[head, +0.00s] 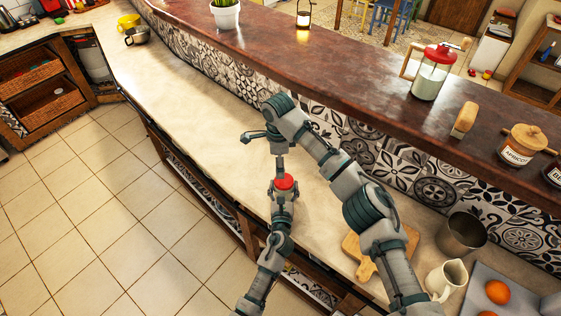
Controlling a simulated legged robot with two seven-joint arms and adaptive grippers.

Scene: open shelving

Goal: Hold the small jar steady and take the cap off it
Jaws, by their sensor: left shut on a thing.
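The small jar shows mostly as its red cap (285,182), near the middle of the head view above the pale counter. The cap sits at the end of my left arm, which comes up from the bottom. My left gripper (283,194) is shut on the small jar; the jar's body is mostly hidden by the fingers. My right arm reaches over from the lower right and bends down beyond the jar. My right gripper (265,140) is just above the cap in the picture. Whether it is open or touches the cap is unclear.
A cutting board (352,252), metal pot (461,234) and white pitcher (447,279) stand at the lower right, near oranges (497,291). A larger red-lidded jar (432,75) and an apricot jar (522,146) stand on the raised wooden ledge (345,60). The counter (190,105) to the left is clear.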

